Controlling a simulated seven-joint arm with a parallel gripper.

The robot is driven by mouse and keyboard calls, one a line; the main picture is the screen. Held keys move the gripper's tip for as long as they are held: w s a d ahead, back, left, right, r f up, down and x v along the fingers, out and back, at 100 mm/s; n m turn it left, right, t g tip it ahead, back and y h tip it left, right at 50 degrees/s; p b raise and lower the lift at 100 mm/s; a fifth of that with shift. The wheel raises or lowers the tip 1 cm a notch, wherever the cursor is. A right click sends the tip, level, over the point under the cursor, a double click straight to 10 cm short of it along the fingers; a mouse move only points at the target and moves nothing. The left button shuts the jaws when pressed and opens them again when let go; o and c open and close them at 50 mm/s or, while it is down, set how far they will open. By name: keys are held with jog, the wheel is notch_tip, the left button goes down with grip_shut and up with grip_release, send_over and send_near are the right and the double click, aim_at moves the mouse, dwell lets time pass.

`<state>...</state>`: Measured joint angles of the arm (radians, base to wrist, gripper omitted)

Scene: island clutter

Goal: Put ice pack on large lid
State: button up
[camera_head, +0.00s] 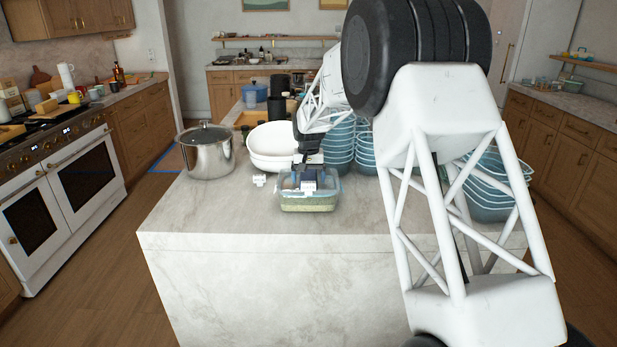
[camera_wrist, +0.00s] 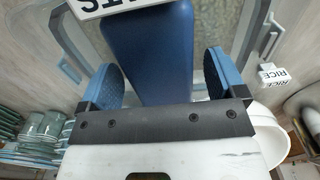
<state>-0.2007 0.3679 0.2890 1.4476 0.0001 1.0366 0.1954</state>
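A dark blue block (camera_wrist: 150,55), which looks like the ice pack, stands between the two fingers of my gripper (camera_wrist: 163,78) in the wrist view. The fingers are spread, with a gap showing at the block's right side. In the head view my gripper (camera_head: 308,172) points down into a clear, blue-rimmed container (camera_head: 309,204) at the island's front. The blue block is mostly hidden there. A glass-like lid (camera_head: 205,133) sits on the steel pot (camera_head: 208,158) at the left; I cannot tell whether it is the large lid.
White bowls (camera_head: 271,146) stand behind the container, and a small white RICE tag (camera_head: 259,180) is left of it. Stacked blue-grey bowls (camera_head: 340,142) stand close behind and right. The island's front left top (camera_head: 205,212) is clear.

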aim_at(309, 176)
jog(key=shift+r, duration=0.1)
notch_tip(309, 176, up, 12)
dwell(1.0)
dwell(0.5)
jog(key=shift+r, duration=0.15)
jog(key=s+d+r, duration=0.3)
jog(key=s+d, duration=0.1)
jog(key=s, duration=0.5)
jog(key=s+d+r+t, duration=0.1)
jog(key=s+d+r, duration=0.25)
jog(key=s, duration=0.65)
jog(key=s+d+r, duration=0.2)
jog(key=s+d, duration=0.3)
jog(key=s, duration=0.4)
jog(key=s+d+f, duration=0.2)
jog(key=s+f, duration=0.1)
jog(key=s, duration=0.8)
jog(key=s+d+f+t, duration=0.1)
jog(key=s+d+f, duration=0.1)
jog(key=s, duration=0.9)
jog(key=s+d+f, duration=0.2)
jog(key=s+f, duration=0.2)
jog(key=s, duration=0.7)
jog(key=shift+s+d+f+t, duration=0.2)
jog(key=shift+s+f+t, duration=0.05)
jog(key=shift+t, duration=0.05)
